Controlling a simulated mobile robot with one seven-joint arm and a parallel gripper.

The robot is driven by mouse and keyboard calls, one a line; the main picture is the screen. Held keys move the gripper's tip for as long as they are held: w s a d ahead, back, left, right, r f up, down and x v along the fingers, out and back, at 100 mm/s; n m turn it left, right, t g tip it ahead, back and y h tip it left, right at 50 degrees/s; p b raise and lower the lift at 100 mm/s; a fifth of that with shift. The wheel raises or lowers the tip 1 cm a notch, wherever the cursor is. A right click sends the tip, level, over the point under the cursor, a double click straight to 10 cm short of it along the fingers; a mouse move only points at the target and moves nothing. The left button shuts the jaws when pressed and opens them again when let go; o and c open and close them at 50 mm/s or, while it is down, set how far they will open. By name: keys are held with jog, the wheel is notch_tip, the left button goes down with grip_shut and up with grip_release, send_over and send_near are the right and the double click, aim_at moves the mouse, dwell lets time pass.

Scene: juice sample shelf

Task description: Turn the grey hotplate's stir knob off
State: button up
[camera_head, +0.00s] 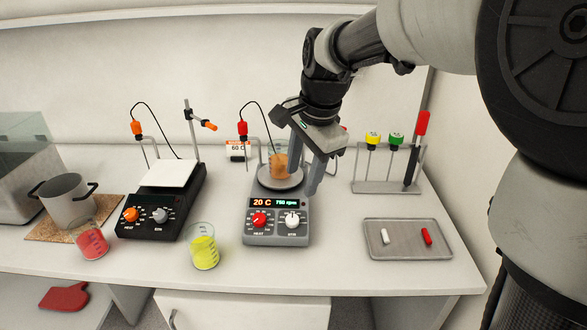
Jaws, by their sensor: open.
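The grey hotplate (276,238) stands in the middle of the bench. Its lit display reads 20 C in orange and what looks like 750 rpm in blue-green. Its stir knob (292,220) is white and sits at the front right, beside the red heat knob (259,219). A beaker of orange liquid (279,165) stands on its round plate, partly hidden by my gripper. My gripper (303,180) is open above the right side of the hotplate, behind and above the stir knob, apart from it. Its fingers point downward; one is partly hidden.
A black hotplate (150,225) with orange and grey knobs stands to the left. Beakers of yellow (204,251) and red liquid (91,243) stand near the front. A metal tray (407,252) with two small bars and a rack (385,187) are on the right.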

aim_at(291, 219)
jog(key=b+x, duration=0.1)
jog(key=x, duration=1.4)
jog(key=shift+f+b, duration=0.15)
jog(key=shift+b, duration=0.2)
jog(key=shift+c, duration=0.3)
jog(key=c, duration=1)
